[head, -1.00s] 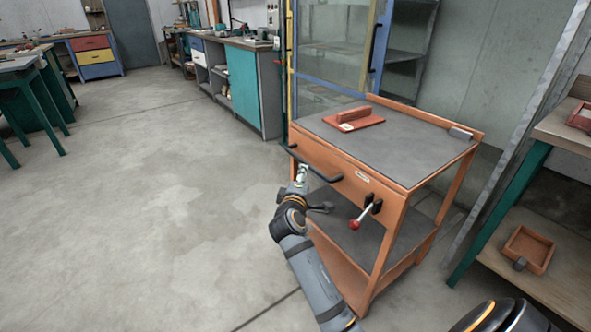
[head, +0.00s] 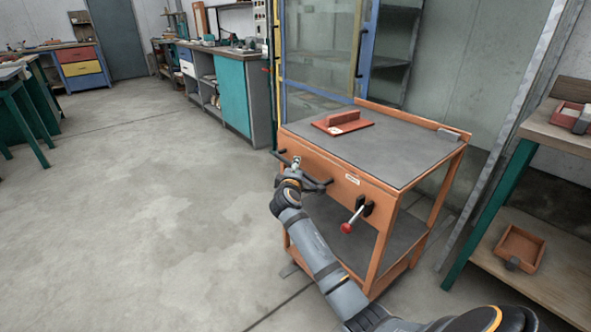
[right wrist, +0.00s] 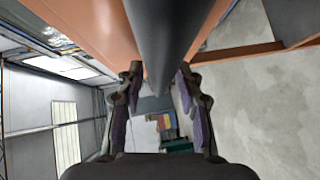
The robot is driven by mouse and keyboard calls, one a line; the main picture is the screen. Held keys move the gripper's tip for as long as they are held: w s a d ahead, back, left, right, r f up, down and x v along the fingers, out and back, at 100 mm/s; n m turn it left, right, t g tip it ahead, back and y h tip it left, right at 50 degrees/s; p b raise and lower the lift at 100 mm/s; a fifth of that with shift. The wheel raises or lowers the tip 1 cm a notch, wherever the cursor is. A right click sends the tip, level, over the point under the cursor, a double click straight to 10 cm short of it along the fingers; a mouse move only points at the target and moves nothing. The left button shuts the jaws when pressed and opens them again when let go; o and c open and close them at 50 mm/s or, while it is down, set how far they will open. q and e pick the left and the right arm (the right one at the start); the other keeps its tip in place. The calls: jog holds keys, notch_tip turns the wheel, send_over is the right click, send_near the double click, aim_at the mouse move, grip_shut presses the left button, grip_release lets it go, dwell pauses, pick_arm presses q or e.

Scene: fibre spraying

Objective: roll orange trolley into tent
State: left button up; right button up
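The orange trolley (head: 352,180) stands upright on the floor right of centre, with a grey top, a lower shelf and a dark bar handle (head: 318,186) on its front. My right gripper (head: 296,163) is at the handle, partly hidden by its own wrist. In the right wrist view, the right gripper (right wrist: 160,85) has its fingers spread on both sides of the dark handle (right wrist: 158,40); no clear contact shows. A blue and yellow frame with clear panels (head: 318,45), possibly the tent, stands behind the trolley. My left gripper is out of view.
A red-knobbed lever (head: 347,227) sticks out from the trolley's front. A red float-like tool (head: 343,122) and a small grey block (head: 448,134) lie on top. A workbench (head: 520,200) stands close on the right. The floor on the left is clear.

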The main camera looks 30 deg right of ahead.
grip_shut()
